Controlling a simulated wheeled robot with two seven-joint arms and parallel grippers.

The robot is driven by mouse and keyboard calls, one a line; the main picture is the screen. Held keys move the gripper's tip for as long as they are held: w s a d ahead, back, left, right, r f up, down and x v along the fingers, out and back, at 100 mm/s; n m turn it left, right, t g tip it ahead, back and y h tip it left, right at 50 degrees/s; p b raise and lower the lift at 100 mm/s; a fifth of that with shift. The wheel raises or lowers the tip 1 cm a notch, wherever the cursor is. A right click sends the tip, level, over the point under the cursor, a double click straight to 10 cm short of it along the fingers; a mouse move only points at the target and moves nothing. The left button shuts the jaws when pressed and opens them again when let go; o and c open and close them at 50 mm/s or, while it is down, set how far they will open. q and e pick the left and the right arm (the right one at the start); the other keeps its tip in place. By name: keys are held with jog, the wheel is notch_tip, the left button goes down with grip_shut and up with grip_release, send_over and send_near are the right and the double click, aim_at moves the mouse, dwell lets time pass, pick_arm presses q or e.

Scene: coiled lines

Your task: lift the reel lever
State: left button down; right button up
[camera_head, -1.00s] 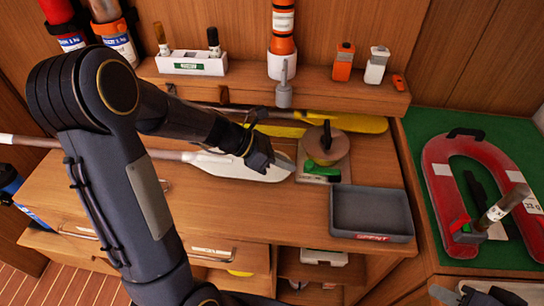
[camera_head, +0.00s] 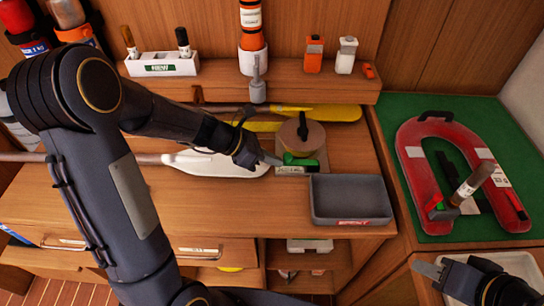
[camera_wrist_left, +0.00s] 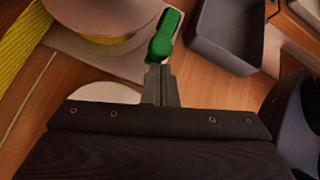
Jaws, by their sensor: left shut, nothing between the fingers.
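The reel (camera_head: 304,137) is a round tan-topped spool with a dark knob on a grey base plate, at the back of the wooden counter. Its green lever (camera_head: 299,160) lies low along the front of the spool. The lever also shows in the left wrist view (camera_wrist_left: 165,36), with the spool (camera_wrist_left: 98,12) beside it. My left gripper (camera_head: 277,160) is shut and empty, its tips just left of the lever. In the left wrist view the shut fingertips (camera_wrist_left: 159,72) are at the lever's near end; contact is unclear. My right gripper (camera_head: 428,268) is at the lower right, away from the reel.
A grey tray (camera_head: 350,199) stands in front of the reel, to the right. A white-bladed paddle (camera_head: 215,163) lies left, and a yellow one (camera_head: 335,114) behind. A red horseshoe float (camera_head: 415,180) lies on green matting at right. A shelf with bottles (camera_head: 250,40) runs behind.

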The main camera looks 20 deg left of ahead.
pick_arm(q)
jog(key=shift+d+r+y+p, duration=0.15)
jog(key=shift+r+y+p, duration=0.45)
jog(key=shift+p, duration=0.5)
jog(key=d+r+p, duration=0.1)
jog(key=p, duration=0.1)
jog(key=d+r+p, duration=0.1)
jog(key=r+p, duration=0.1)
jog(key=w+d+r+p, duration=0.1)
jog(key=p, duration=0.1)
jog(key=shift+r, duration=0.35)
jog(key=shift+r+p, duration=0.65)
jog(key=shift+p, duration=0.15)
